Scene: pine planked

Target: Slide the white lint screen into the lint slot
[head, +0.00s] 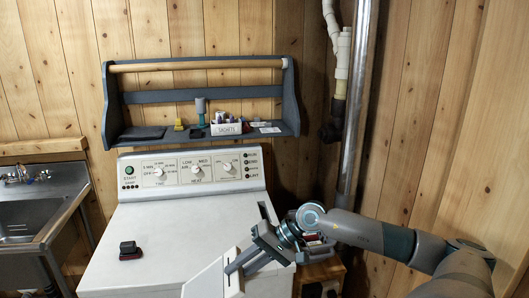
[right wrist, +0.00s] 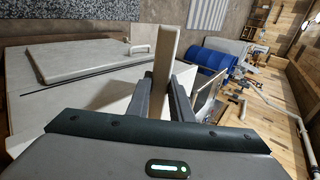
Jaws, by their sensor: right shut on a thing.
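The white lint screen (head: 205,282) is at the bottom of the head view, a pale flat panel with a thicker end strip, cut off by the frame's lower edge. My right gripper (head: 236,265) is shut on that strip, reaching in from the right over the right side of the white dryer (head: 160,225). I cannot make out the lint slot for certain in either view. My left gripper is not in view.
A small dark block (head: 130,250) sits on the dryer top's left part; the middle is clear. The control panel (head: 190,172) stands at the back, under a blue-grey shelf (head: 197,133). A metal sink (head: 40,210) is at left; a pipe (head: 352,110) rises behind right.

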